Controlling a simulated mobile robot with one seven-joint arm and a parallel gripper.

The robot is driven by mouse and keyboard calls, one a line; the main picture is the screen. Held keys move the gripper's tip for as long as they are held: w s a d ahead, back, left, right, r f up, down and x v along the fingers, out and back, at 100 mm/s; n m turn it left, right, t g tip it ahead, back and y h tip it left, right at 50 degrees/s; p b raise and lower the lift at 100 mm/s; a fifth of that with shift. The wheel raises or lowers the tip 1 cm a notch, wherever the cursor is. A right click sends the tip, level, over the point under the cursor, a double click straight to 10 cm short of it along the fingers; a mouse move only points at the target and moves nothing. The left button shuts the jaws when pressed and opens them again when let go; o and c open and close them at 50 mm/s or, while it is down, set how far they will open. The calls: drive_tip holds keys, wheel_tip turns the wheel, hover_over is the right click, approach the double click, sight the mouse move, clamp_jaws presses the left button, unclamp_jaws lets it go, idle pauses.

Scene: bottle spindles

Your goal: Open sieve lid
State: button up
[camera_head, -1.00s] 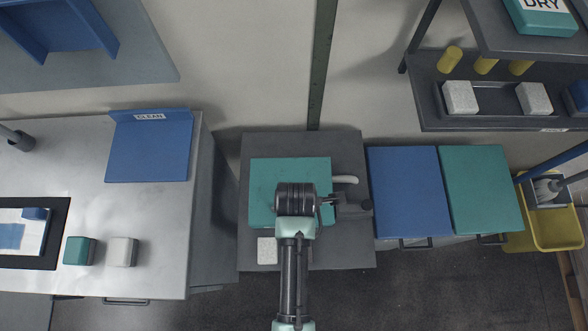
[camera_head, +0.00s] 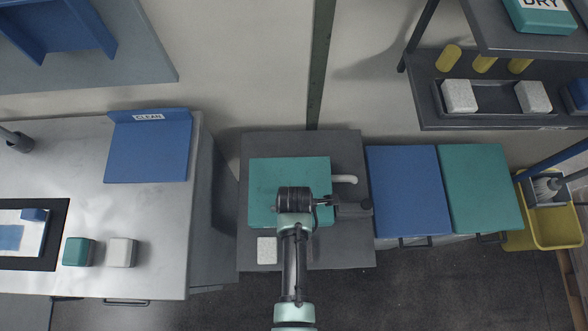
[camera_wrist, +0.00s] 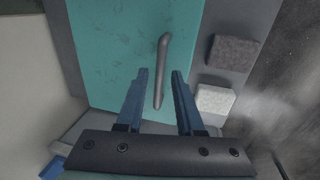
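A teal lid panel (camera_head: 262,178) lies on the dark grey stand in the middle of the head view. In the wrist view, the teal panel (camera_wrist: 108,45) fills the upper middle, with a dark grey bar handle (camera_wrist: 163,52) on it. My gripper (camera_wrist: 160,74) is open above the panel. Its two blue fingers lie on either side of the handle's near part, apart from it in the picture. I cannot tell how far above the handle the tips are. In the head view, my wrist covers part of the panel and hides the bar handle.
A pale handle (camera_head: 344,179) sticks out right of the panel. A small white block (camera_head: 267,251) lies on the stand's front. Blue (camera_head: 408,190) and teal (camera_head: 480,188) covers stand to the right. A metal table (camera_head: 150,215) is at left.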

clamp_jaws()
idle(1.2)
